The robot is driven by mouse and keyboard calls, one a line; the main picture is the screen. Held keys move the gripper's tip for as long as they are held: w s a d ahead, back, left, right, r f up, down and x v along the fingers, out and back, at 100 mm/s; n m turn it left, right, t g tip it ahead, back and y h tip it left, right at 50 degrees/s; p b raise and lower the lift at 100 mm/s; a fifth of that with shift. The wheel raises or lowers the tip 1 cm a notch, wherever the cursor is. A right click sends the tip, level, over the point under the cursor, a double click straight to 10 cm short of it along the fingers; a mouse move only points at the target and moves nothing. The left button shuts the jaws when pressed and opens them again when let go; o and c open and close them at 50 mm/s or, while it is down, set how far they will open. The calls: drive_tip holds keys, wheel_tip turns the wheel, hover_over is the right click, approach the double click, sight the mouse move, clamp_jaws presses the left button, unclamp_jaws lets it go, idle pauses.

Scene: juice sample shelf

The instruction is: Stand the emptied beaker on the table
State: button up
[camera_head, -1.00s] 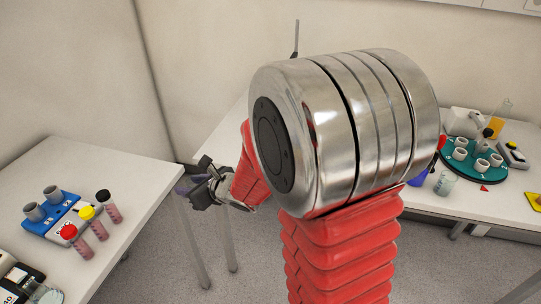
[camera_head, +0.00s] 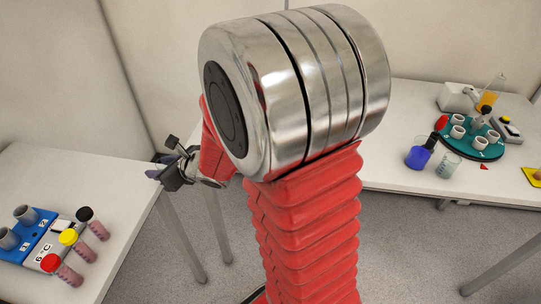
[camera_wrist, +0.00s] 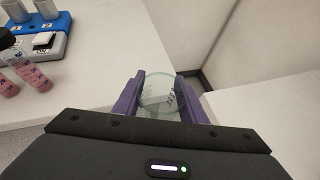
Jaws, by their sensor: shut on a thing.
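My gripper (camera_head: 168,174) is near the right edge of the left table (camera_head: 120,205). In the wrist view its purple fingers (camera_wrist: 158,100) are shut on a clear glass beaker (camera_wrist: 157,88). The beaker shows no coloured liquid, and dark marks show on its wall. It appears over or just past the table edge; its height above the table top (camera_wrist: 95,75) is unclear. In the head view I cannot make out the held beaker.
The left table holds a blue rack (camera_head: 32,228) and several capped tubes (camera_head: 68,258); its right part is bare. The far right table (camera_head: 400,130) carries a blue-filled beaker (camera_head: 418,157), another clear beaker (camera_head: 448,166) and a green round tray (camera_head: 462,148) with cups. Floor lies between the tables.

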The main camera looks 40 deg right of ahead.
drive_tip(key=s+d+r+m+h, duration=0.1)
drive_tip(key=s+d+r, duration=0.1)
drive_tip(key=d, duration=0.8)
drive_tip(key=s+d+r+m+h, duration=0.1)
drive_tip(key=s+d, duration=0.3)
drive_tip(key=d, duration=0.6)
drive_tip(key=s+d+r+h, duration=0.1)
drive_tip(key=s+d+r, duration=0.2)
drive_tip(key=d, duration=0.8)
drive_tip(key=shift+r+m+t, duration=0.3)
drive_tip(key=shift+r+m, duration=0.1)
drive_tip(key=shift+f, duration=3.1)
drive_tip(key=shift+f, duration=0.1)
drive_tip(key=shift+f, duration=1.8)
drive_tip(key=shift+f, duration=0.1)
